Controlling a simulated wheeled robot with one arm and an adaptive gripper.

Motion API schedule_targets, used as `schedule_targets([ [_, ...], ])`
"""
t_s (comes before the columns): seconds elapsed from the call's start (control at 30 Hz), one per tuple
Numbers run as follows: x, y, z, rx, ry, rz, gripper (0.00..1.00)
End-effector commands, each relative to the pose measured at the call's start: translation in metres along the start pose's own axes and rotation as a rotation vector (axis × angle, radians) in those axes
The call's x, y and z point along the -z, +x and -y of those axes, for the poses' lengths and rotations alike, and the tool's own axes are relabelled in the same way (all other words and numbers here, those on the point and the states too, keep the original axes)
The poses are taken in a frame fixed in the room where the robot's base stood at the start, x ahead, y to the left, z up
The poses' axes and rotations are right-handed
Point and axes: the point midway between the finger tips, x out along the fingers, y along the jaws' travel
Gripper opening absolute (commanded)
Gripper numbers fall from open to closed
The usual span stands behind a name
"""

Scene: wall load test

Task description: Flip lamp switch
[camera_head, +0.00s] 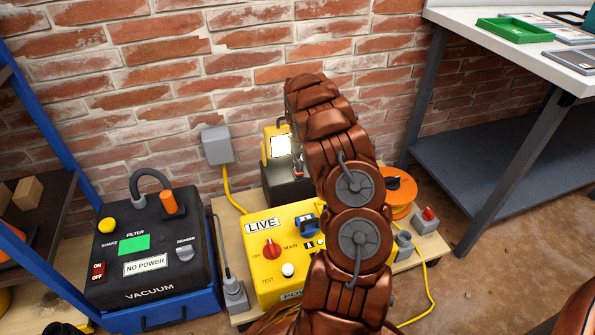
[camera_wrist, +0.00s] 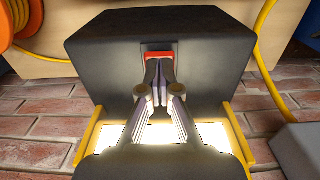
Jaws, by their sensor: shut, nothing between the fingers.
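The work lamp has a yellow frame and a bright, lit panel (camera_head: 281,146), standing on a black box base (camera_head: 275,187) against the brick wall. In the wrist view the black base (camera_wrist: 95,50) fills the upper middle, and the glowing panel (camera_wrist: 160,133) lies below it. A red switch (camera_wrist: 158,54) sits in a recess in the base. My gripper (camera_wrist: 158,72) is shut and empty, its fingertips right at the switch and covering its lower part. I cannot tell whether they touch it. In the head view my arm hides most of the gripper and part of the lamp.
A yellow power box (camera_head: 258,268) marked LIVE stands in front of the lamp, partly behind my arm. A black vacuum unit (camera_head: 150,262) marked NO POWER is at left. An orange cable reel (camera_head: 402,190) and a workbench (camera_head: 560,75) are at right.

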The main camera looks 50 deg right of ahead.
Motion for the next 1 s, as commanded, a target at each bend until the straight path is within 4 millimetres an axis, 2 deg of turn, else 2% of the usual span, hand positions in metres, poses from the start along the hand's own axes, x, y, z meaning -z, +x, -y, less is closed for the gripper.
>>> schedule_targets([
  [1.0,0.000,0.009,0.000,0.000,0.000,0.000,0.00],
])
